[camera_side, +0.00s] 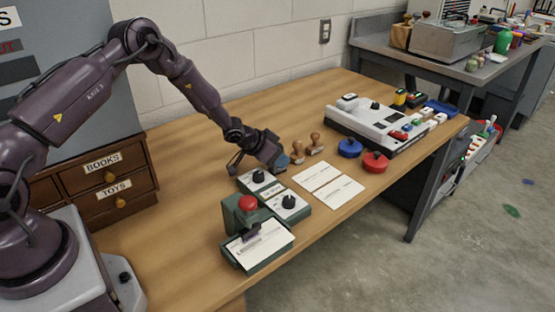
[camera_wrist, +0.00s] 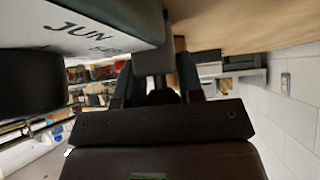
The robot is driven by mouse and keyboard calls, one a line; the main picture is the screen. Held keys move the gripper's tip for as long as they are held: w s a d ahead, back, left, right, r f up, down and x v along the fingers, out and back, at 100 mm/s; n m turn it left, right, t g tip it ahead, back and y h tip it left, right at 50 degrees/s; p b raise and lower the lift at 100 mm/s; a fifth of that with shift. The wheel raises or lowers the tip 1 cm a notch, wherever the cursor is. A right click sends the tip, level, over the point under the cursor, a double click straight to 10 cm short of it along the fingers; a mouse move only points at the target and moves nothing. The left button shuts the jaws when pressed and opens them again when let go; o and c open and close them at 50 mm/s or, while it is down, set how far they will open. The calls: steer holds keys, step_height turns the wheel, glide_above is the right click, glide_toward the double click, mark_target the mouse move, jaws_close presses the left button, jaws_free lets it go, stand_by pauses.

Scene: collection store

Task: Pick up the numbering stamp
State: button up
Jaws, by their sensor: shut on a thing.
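My gripper (camera_side: 240,163) is low over the table, behind the green units with black knobs. In the wrist view my gripper (camera_wrist: 155,88) is shut with a small grey block (camera_wrist: 153,55) between its fingers. Most of that block is hidden, and I cannot tell whether it is the numbering stamp. A green unit with a white label reading "JUN" (camera_wrist: 75,27) is very close beside the fingers. In the side view the green units (camera_side: 258,180) (camera_side: 290,207) stand together. A green device with a red knob (camera_side: 247,203) stands nearer, with a white card on it.
Wooden-handled stamps (camera_side: 315,142), a blue round pad (camera_side: 349,148) and a red one (camera_side: 375,162) lie to the right. White cards (camera_side: 333,192) lie at the front edge. A grey machine (camera_side: 375,122) stands farther back. A drawer cabinet (camera_side: 105,180) is at the left. The middle left tabletop is clear.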

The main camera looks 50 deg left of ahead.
mark_target(278, 144)
step_height(278, 144, up, 3)
steer(key=shift+w+r, duration=0.1)
steer(key=s+d+r, duration=0.2)
steer(key=s+r, duration=0.7)
steer(key=s, duration=0.5)
steer(key=shift+d+r, duration=0.35)
steer(key=shift+r, duration=0.05)
